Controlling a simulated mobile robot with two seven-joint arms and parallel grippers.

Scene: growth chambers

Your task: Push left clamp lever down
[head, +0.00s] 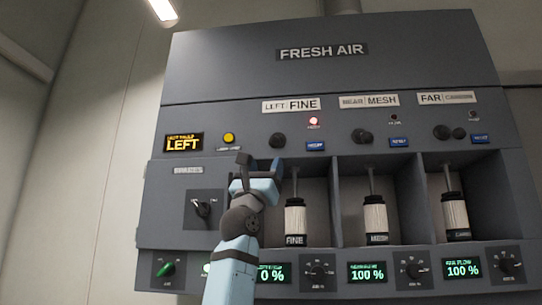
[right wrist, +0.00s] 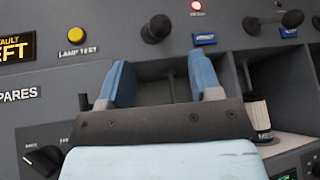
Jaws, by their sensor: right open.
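The left clamp lever (head: 278,140) has a black knob under the LEFT FINE label, above the left filter bay. It also shows in the right wrist view (right wrist: 156,28), sticking out above the space between my fingertips. My right gripper (head: 262,172) is open with blue fingers, below and slightly left of the knob in the head view. In the right wrist view the gripper (right wrist: 161,78) shows nothing between its fingers, and no contact with the knob is visible. My left gripper is not in view.
A red light (head: 314,121) glows beside the lever, above a blue button (head: 316,146). A yellow lamp-test button (head: 229,138) is at left. The FINE cartridge (head: 295,220) stands below in its bay. Other black knobs (head: 362,136) are to the right, above partitioned bays.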

